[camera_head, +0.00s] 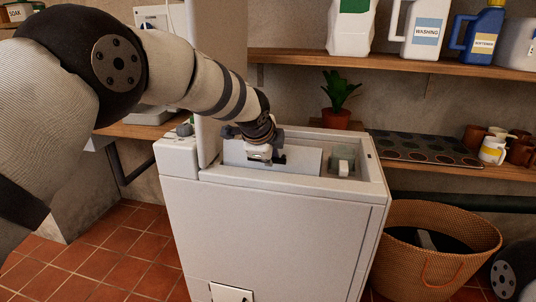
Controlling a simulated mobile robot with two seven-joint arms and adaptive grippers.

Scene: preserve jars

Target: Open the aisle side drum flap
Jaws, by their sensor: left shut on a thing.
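The white top-loading washer (270,235) stands in the middle with its lid raised. In its top opening lies a pale grey panel, the drum flap (303,160); whether a second flap is behind it I cannot tell. My left gripper (264,157) reaches down from the upper left and is shut on the flap around its middle. The gripper hides the part it grips, and the drum's inside is hidden. My right gripper is out of view; only a dark joint of my right arm shows at the lower right.
A small white block (343,167) sits in a recess at the opening's right end. A wicker basket (430,265) stands right of the washer. Behind are a potted plant (338,97), a dark muffin tray (425,147), mugs (493,150) and a shelf of bottles (425,30).

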